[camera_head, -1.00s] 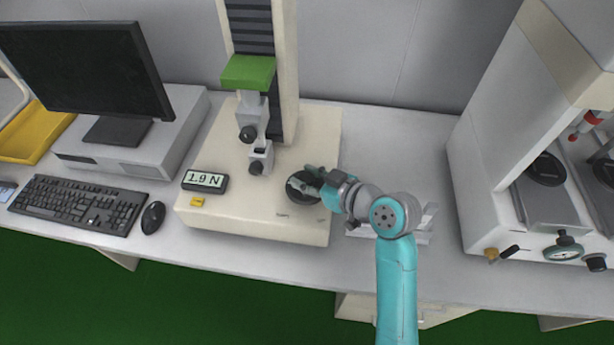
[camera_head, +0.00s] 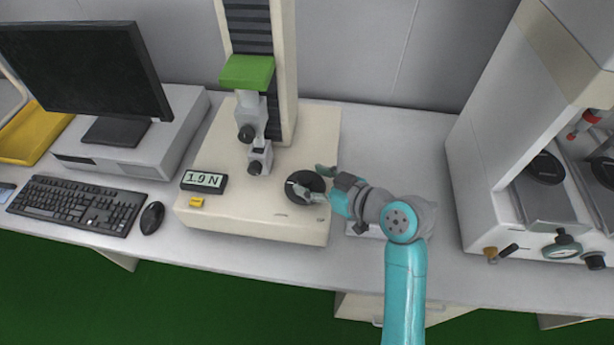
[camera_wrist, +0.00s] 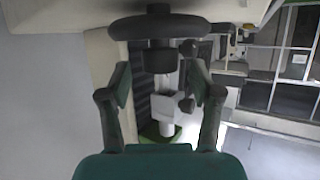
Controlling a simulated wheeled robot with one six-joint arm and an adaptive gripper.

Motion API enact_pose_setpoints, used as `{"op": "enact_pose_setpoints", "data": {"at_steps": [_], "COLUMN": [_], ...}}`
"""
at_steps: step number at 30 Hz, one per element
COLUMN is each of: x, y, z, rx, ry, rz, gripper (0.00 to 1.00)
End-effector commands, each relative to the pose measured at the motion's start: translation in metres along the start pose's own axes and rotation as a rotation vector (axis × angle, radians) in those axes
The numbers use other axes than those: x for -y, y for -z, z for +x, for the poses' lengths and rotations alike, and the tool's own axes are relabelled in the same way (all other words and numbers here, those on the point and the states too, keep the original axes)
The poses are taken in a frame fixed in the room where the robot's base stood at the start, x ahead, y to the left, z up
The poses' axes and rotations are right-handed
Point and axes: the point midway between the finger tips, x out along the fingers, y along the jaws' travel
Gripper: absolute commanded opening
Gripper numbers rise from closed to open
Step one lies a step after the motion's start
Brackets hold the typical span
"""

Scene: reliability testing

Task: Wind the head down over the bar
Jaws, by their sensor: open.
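The test machine's green head (camera_head: 247,72) sits on the column above grey clamps (camera_head: 255,130) on the cream base (camera_head: 268,212). I cannot make out a bar between the clamps. A black round handwheel (camera_head: 304,187) is on the right part of the base. My gripper (camera_head: 308,182) is at the wheel's right side with its fingers spread. In the wrist view my gripper (camera_wrist: 162,88) is open, and the dark wheel rim (camera_wrist: 160,27) crosses beyond the fingertips. The display (camera_head: 204,181) reads 1.9 N.
A monitor (camera_head: 88,75), keyboard (camera_head: 77,205) and mouse (camera_head: 152,217) stand at the left. A large white machine (camera_head: 480,180) stands at the right. The bench strip between the machines is mostly free.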

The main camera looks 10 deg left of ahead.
Motion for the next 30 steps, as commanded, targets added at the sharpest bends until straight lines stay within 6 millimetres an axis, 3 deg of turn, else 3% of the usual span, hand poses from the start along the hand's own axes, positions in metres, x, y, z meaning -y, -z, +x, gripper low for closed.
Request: {"op": "enact_pose_setpoints", "data": {"at_steps": [9, 15, 30], "x": [-0.001, -0.001, 0.000], "y": [0.000, 0.000, 0.000], "z": [-0.064, -0.089, -0.097], "rx": [-0.001, 0.000, 0.000], "ry": [-0.004, -0.002, 0.001], "rz": [0.000, 0.000, 0.000], "gripper": [0.64, 0.64, 0.64]}}
